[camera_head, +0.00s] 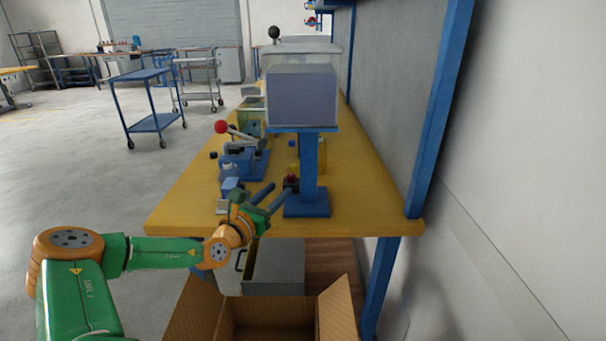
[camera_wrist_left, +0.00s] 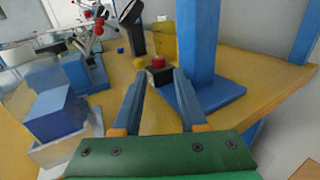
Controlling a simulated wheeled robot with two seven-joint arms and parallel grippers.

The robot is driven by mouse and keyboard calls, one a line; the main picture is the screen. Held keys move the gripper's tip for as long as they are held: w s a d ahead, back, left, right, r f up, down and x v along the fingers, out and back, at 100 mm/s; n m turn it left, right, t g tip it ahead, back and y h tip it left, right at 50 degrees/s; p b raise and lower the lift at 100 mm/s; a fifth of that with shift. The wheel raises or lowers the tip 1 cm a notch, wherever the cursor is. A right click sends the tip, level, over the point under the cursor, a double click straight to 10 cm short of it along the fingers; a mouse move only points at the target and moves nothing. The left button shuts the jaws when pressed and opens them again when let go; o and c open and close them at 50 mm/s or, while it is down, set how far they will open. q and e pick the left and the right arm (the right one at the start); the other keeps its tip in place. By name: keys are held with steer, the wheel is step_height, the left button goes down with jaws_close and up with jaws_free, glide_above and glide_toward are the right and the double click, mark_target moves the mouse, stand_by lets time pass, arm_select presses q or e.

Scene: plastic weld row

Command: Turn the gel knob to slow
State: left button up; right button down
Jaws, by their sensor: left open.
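A small dark box with a red knob or button (camera_head: 291,178) on top sits on the yellow bench, just left of the blue post's foot. It also shows in the left wrist view (camera_wrist_left: 158,62), straight ahead beyond the fingertips. I cannot tell whether this is the gel knob, and no slow mark is readable. My left gripper (camera_head: 271,192) is open and empty over the near part of the bench, pointing toward the dark box. In the left wrist view its two blue fingers (camera_wrist_left: 159,80) stand apart with nothing between them. My right gripper is not in view.
A blue post (camera_head: 309,165) carrying a grey box (camera_head: 302,98) stands close right of the gripper. A blue block (camera_wrist_left: 57,113) and a red-balled lever (camera_head: 221,127) are to the left. An open cardboard box (camera_head: 337,309) stands below the bench's front edge (camera_head: 350,229).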

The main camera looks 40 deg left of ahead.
mark_target(289, 178)
arm_select(q)
steer(key=x, duration=0.4)
steer(key=shift+w+a+r, duration=0.2)
steer(key=shift+r, duration=0.05)
steer(key=shift+w+a, duration=0.1)
steer(key=shift+w, duration=0.45)
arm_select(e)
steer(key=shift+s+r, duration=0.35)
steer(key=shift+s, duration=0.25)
